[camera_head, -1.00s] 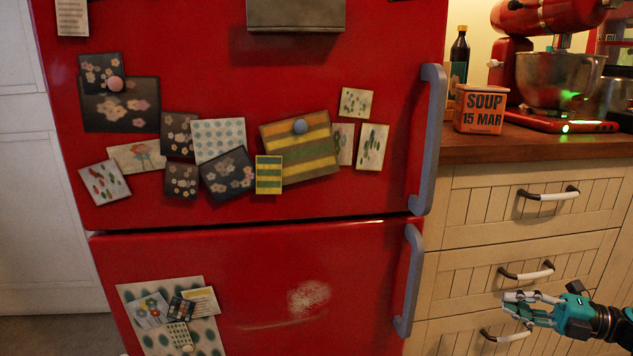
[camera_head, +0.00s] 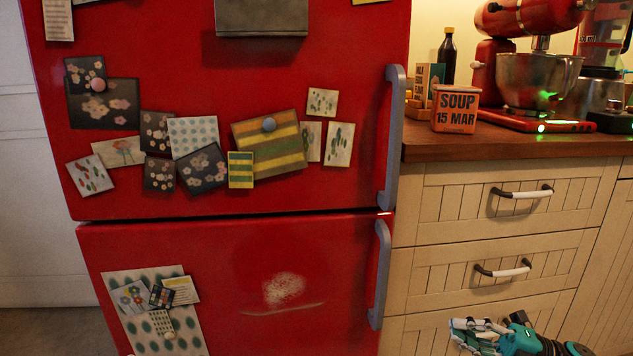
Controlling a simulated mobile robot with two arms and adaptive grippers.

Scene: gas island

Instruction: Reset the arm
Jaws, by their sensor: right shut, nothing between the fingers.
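My right gripper (camera_head: 474,334) shows at the bottom right, teal and grey, with its fingers pointing left. It is shut and empty. It is in front of the lower cream drawers (camera_head: 440,323), below the second drawer's handle (camera_head: 502,270). I cannot tell how far it is from the drawer front. My left gripper is not in view.
A red fridge (camera_head: 340,240) with grey handles and several cards fills the left and middle.

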